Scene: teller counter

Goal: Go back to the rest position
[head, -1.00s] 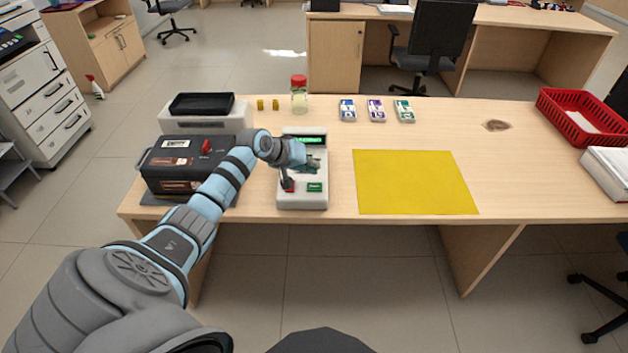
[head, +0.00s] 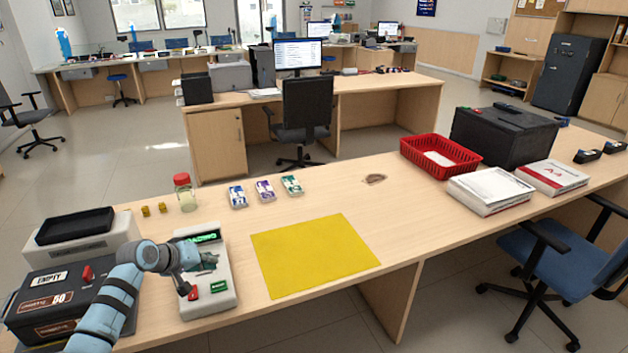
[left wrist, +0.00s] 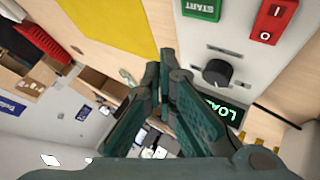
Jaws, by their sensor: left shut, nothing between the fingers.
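My left gripper (head: 206,262) is over the white counting machine (head: 222,300) at the left of the counter and hides part of its top. In the left wrist view its teal fingers (left wrist: 166,62) are shut and empty. That view also shows the machine's green START button (left wrist: 202,8), red switch (left wrist: 270,18), black knob (left wrist: 217,73) and lit display (left wrist: 222,112). I see a gap between the fingertips and the panel there, but cannot tell its size. My right gripper is in neither view.
The black cash box (head: 50,308) is under and beside my left arm, near a scale (head: 75,228). A red basket (head: 440,152) stands farther right.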

